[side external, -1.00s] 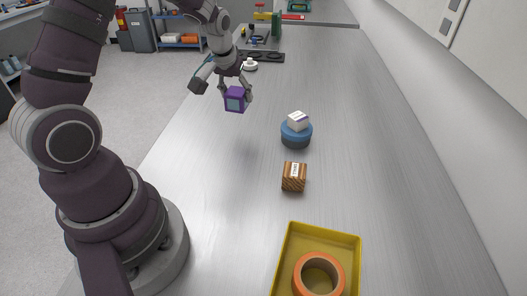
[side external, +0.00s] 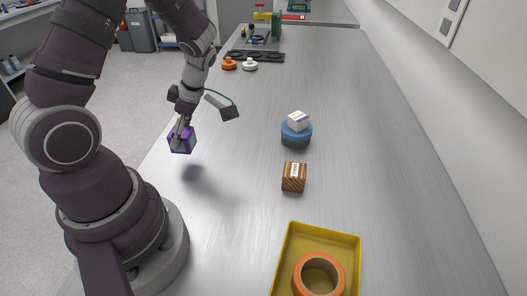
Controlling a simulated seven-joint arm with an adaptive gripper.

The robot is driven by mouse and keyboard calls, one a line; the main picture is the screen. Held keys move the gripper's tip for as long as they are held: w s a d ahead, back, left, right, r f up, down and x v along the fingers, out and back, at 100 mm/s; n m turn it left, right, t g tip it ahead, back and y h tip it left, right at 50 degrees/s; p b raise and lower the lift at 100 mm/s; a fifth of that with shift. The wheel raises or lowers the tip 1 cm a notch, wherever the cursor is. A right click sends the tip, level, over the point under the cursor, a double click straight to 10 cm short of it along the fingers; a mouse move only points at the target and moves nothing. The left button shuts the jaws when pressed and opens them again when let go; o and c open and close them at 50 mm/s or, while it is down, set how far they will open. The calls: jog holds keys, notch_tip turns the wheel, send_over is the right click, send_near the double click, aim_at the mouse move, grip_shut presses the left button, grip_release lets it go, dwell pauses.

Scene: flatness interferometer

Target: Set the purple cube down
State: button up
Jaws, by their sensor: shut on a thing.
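The purple cube (side external: 182,141) has a pale blue-grey face and is at the left edge of the metal table, in the side external view. My gripper (side external: 181,130) is shut on it from above, and its fingers hide part of the cube. The cube is slightly tilted. A soft shadow lies on the table below and to the right of it, so the cube appears held above the surface.
A wooden block (side external: 294,177) and a blue round piece (side external: 296,137) with a white cube (side external: 298,121) on it stand right of my gripper. A yellow tray (side external: 357,262) holding an orange ring (side external: 341,274) is in front. Bare table (side external: 235,150) lies between.

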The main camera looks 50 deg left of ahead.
aim_at(184, 146)
jog(key=shift+f, duration=1.65)
jog(key=shift+f, duration=0.1)
jog(key=o, duration=1.2)
jog(key=v, duration=1.2)
jog(key=s+d+r+m+t+h, duration=0.1)
jog(key=d+r+m+t, duration=0.1)
jog(key=m, duration=0.7)
jog(key=s+d+r+m+t+h, duration=0.1)
jog(key=d+r+m+t, duration=0.2)
jog(key=d+m, duration=0.3)
jog(key=s+d+r+m+t+h, duration=0.1)
jog(key=d+r+m+t, duration=0.2)
jog(key=m, duration=0.9)
jog(key=shift+d+r+t, duration=0.1)
jog(key=shift+d+t, duration=0.3)
jog(key=shift+d, duration=0.15)
